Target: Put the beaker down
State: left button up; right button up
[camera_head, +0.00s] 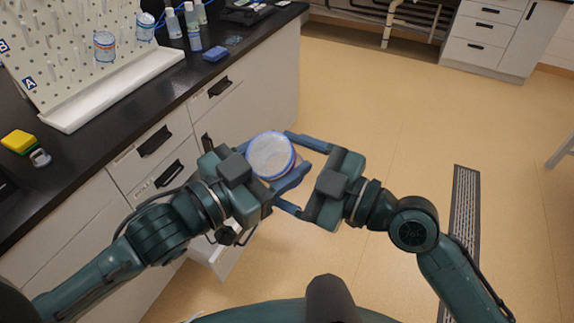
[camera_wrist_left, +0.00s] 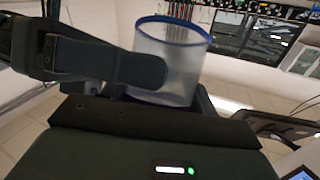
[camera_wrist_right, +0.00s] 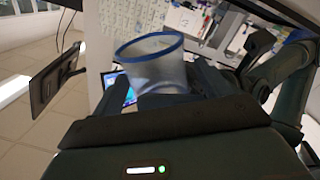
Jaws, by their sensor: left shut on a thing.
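A clear beaker with a blue rim (camera_head: 270,155) is held upright in the air in front of the counter, over the floor. My left gripper (camera_head: 268,168) is shut on it. In the left wrist view the beaker (camera_wrist_left: 172,60) stands between the fingers, one finger crossing its near side. My right gripper (camera_head: 283,172) faces it from the right, its two fingers spread wide, one behind and one in front of the beaker. It looks open. The beaker also shows in the right wrist view (camera_wrist_right: 152,66); contact with the right fingers cannot be told.
The black counter (camera_head: 110,118) runs along the left, its middle stretch bare. On it stand a white pegboard drying rack (camera_head: 70,60) with two beakers hung on it, several bottles (camera_head: 182,22), a blue sponge (camera_head: 215,54) and a yellow sponge (camera_head: 18,141). A drawer below is open.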

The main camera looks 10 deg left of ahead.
jog(key=c, duration=0.7)
pick_arm(q)
jog(key=o, duration=1)
pick_arm(e)
jog(key=shift+c, duration=0.7)
pick_arm(q)
jog(key=shift+o, duration=0.2)
